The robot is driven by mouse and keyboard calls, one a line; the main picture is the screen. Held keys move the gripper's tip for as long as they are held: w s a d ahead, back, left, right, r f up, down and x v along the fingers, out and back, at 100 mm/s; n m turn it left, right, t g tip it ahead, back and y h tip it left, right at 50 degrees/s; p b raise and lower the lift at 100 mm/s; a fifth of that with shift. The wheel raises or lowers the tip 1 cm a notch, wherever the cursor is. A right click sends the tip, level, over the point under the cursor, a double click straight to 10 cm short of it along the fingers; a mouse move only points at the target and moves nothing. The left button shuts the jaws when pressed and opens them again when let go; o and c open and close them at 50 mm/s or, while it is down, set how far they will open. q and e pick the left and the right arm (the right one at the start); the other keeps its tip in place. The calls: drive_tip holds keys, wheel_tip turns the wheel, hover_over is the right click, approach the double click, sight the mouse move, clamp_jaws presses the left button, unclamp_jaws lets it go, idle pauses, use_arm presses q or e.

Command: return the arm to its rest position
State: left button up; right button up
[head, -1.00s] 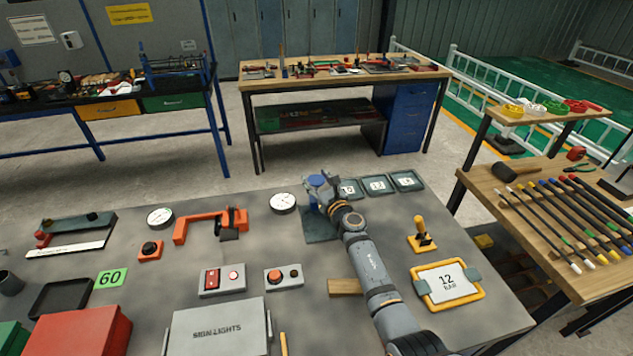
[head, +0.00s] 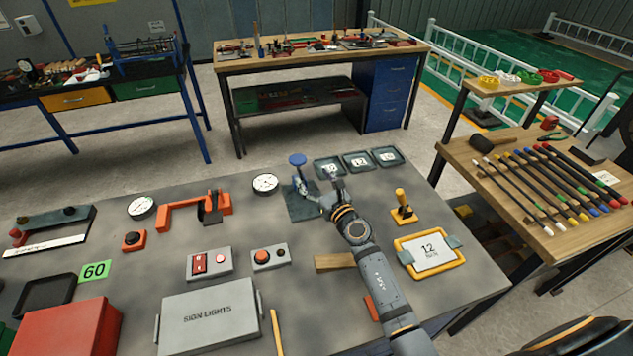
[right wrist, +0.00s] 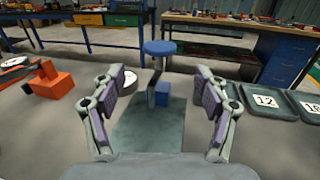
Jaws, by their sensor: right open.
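My right arm (head: 374,283) reaches from the bottom right over the grey table. My right gripper (head: 322,192) is just short of a small blue-topped stand (head: 298,162) on a dark green plate (head: 299,210). In the right wrist view the gripper (right wrist: 161,95) is open, its two fingers wide apart with nothing between the pads. The blue round top (right wrist: 160,47) and its post stand upright beyond the fingertips. My left gripper is in neither current view.
Small trays (head: 358,161) marked with numbers stand right of the stand. A yellow-handled tool (head: 402,207), a yellow-framed board (head: 430,252) and a wooden block (head: 335,262) lie near my right arm. A round gauge (head: 265,184) lies left of the stand.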

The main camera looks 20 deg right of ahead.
drive_tip(key=shift+s+d, duration=0.15)
drive_tip(key=shift+s, duration=0.55)
